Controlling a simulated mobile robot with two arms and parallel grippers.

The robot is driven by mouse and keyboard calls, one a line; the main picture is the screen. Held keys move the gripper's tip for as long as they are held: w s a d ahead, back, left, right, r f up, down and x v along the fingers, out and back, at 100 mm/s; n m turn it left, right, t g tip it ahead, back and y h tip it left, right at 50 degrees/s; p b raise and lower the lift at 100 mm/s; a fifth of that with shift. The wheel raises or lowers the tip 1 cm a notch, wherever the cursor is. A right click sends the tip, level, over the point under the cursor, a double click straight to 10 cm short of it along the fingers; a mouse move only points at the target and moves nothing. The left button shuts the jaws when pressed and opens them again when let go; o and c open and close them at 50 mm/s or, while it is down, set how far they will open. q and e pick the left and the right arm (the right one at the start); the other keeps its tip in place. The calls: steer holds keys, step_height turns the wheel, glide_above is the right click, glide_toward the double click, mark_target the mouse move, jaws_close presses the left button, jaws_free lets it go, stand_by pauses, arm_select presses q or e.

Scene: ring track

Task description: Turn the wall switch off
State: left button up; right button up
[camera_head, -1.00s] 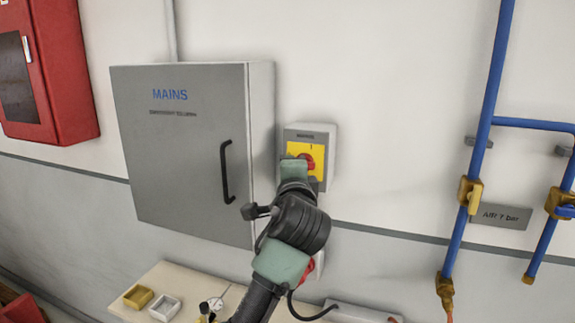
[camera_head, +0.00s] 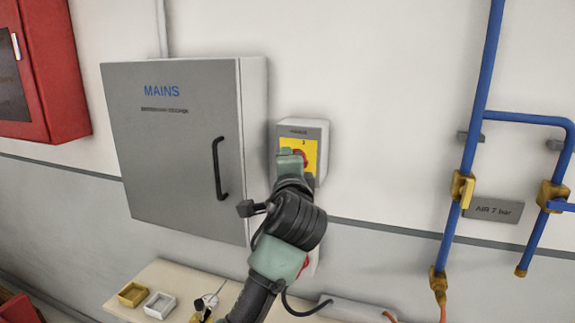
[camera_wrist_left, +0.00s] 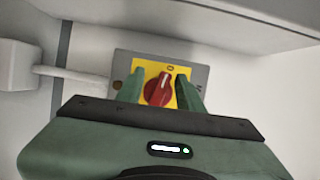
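The wall switch is a grey box (camera_head: 320,135) with a yellow plate (camera_head: 312,150) and a red knob (camera_head: 301,156), right of the cabinet. My left gripper (camera_head: 295,160) is at the switch and covers part of its front. In the left wrist view, its green fingers (camera_wrist_left: 160,92) are open, one on each side of the red knob (camera_wrist_left: 158,90), with small gaps seeming to show. The knob's pale line points up in that view, toward a mark that looks like a 0 on the yellow plate (camera_wrist_left: 142,70). My right gripper is in neither view.
The grey MAINS cabinet (camera_head: 170,150), with a black handle (camera_head: 219,168), stands out from the wall just left of the switch. Blue air pipes (camera_head: 471,130) run at the right. A bench (camera_head: 180,280) with small trays is below. The wall between switch and pipes is bare.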

arm_select(q)
steer(key=s+d+b, duration=0.1)
steer(key=s+b, duration=0.1)
steer(key=s, duration=0.5)
steer(key=shift+s, duration=0.35)
